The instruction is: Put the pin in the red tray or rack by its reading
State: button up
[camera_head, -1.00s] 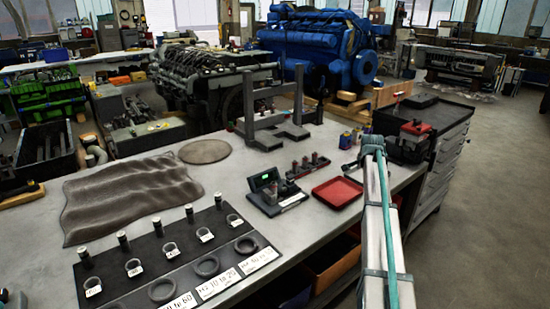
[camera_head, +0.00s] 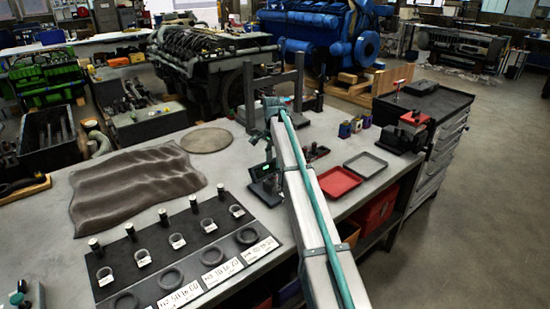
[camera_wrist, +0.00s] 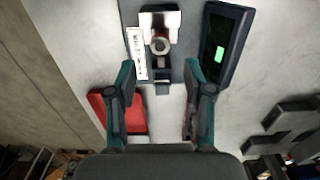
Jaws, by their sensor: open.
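The gauge (camera_wrist: 163,75) lies below my gripper in the wrist view, with a green-lit display (camera_wrist: 220,52) whose figures I cannot read. A round metal piece (camera_wrist: 160,43), perhaps the pin, sits in its holder. My gripper (camera_wrist: 157,75) is open, its teal-backed fingers apart with nothing between them. In the head view my arm partly hides the gauge (camera_head: 263,192). The red tray (camera_head: 338,181) looks empty, right of my arm; the left finger partly covers it in the wrist view (camera_wrist: 103,105). The rack (camera_head: 315,153) with dark pins stands behind my arm.
An empty grey tray (camera_head: 366,165) lies beside the red one. A black board (camera_head: 170,270) with rings, upright pins and labels fills the front left. A grey upright frame (camera_head: 250,95) stands at the back. A wavy dark mat (camera_head: 138,190) lies left.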

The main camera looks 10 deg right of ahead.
aim_at(274, 175)
notch_tip(274, 175, down, 5)
jog(key=b, duration=0.2)
jog(key=shift+f+b, duration=0.2)
jog(key=shift+b, duration=0.1)
jog(key=shift+f, duration=1.4)
grip_shut()
jog(key=shift+r, duration=0.1)
jog(key=shift+r+p, duration=1.25)
jog(key=shift+r, duration=1.4)
